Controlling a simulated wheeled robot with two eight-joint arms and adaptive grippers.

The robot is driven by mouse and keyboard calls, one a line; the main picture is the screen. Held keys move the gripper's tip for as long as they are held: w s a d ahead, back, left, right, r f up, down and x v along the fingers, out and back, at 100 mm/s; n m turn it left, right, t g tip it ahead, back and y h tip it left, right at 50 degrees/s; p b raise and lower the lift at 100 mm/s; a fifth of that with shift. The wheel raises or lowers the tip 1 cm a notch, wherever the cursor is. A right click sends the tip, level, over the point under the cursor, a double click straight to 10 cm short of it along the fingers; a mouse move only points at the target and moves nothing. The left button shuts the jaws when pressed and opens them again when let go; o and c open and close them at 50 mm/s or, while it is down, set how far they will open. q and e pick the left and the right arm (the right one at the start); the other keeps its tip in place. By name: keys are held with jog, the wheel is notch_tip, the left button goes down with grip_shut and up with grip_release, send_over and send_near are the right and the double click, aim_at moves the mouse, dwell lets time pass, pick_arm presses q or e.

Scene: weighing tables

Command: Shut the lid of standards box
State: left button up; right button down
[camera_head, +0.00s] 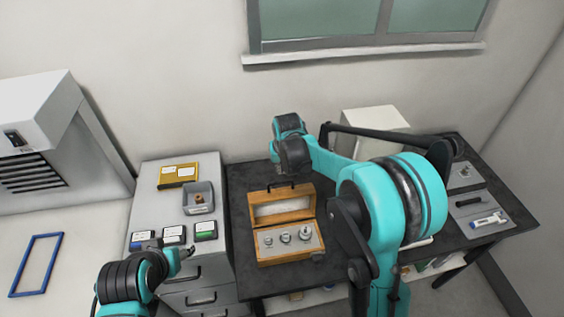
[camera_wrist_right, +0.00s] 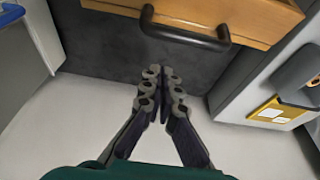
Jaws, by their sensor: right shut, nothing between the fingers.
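The standards box (camera_head: 260,252) is an open wooden case on the dark table, with several metal weights in its grey insert. Its lid (camera_head: 309,203) stands raised at the back, with a dark handle (camera_head: 284,187) on its upper edge. In the right wrist view the lid's wooden edge (camera_wrist_right: 262,15) and its handle (camera_wrist_right: 190,38) show at the top. My right gripper (camera_head: 290,168) is behind and above the lid, shut and empty; its fingertips (camera_wrist_right: 162,80) are apart from the handle. My left gripper (camera_head: 186,252) is low over the drawer cabinet; its finger opening is unclear.
The drawer cabinet (camera_head: 143,185) at left holds a yellow item (camera_head: 178,174), a grey bin (camera_head: 198,198) and several small dark boxes. A white box (camera_head: 375,122) stands at the table's back. A grey tray (camera_head: 476,205) lies at right. My right arm crosses above the table.

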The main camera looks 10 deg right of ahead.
jog(key=s, duration=0.3)
jog(key=shift+s+r, duration=0.15)
jog(key=shift+r, duration=0.05)
jog(key=shift+s, duration=0.1)
